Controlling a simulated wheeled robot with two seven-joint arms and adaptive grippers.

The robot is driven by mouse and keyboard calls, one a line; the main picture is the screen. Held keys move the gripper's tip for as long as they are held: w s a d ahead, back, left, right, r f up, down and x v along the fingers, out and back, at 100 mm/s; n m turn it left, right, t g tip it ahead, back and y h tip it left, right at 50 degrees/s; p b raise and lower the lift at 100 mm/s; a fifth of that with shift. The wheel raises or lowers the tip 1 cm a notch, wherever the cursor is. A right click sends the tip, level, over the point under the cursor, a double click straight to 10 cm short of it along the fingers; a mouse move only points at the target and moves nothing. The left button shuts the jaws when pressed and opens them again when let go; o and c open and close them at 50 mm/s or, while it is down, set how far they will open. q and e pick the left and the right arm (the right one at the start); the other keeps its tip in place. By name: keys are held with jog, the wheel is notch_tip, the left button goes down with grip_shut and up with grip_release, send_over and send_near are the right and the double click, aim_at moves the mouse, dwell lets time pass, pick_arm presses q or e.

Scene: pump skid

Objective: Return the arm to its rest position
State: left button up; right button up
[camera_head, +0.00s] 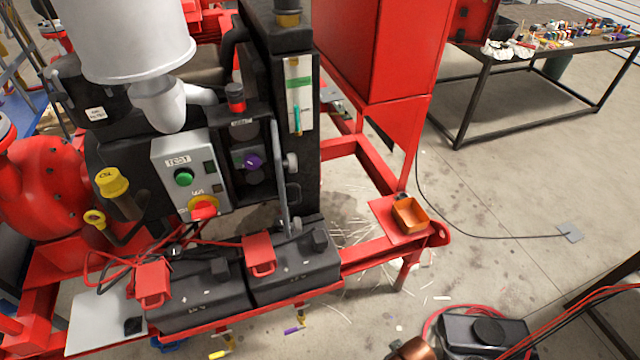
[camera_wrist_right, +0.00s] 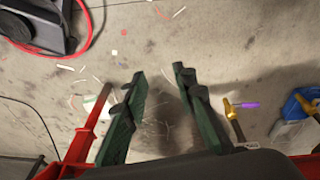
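My right gripper (camera_wrist_right: 160,82) shows in the right wrist view. Its two dark green fingers are spread apart with nothing between them, and bare concrete floor shows beyond the tips. Neither gripper can be made out in the head view, and my left gripper is in no view. The pump skid (camera_head: 350,262) fills the left and middle of the head view, with its red frame, black batteries (camera_head: 200,298) and a grey control box (camera_head: 183,172).
A small orange tray (camera_head: 409,214) sits on the skid's red corner plate. A dark device with a red cable (camera_head: 484,333) lies on the floor at lower right, also in the wrist view (camera_wrist_right: 38,25). A cluttered workbench (camera_head: 545,48) stands at the back right.

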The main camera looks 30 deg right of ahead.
jog(key=s+a+f+p, duration=0.15)
jog(key=s+f, duration=0.25)
jog(key=f, duration=0.7)
jog(key=s+f+p, duration=0.3)
jog(key=f, duration=0.7)
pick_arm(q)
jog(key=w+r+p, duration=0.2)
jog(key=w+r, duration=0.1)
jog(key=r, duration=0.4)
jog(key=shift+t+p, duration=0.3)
pick_arm(e)
jog(key=s+f, duration=0.4)
jog(key=s, duration=0.4)
jog(key=s+f+n+g, duration=0.1)
jog(key=s+f, duration=0.3)
jog(key=s, duration=0.4)
jog(key=shift+s+d+f+g+y, duration=0.2)
jog(key=shift+s+f+g+y, duration=0.1)
jog(key=shift+f, duration=0.1)
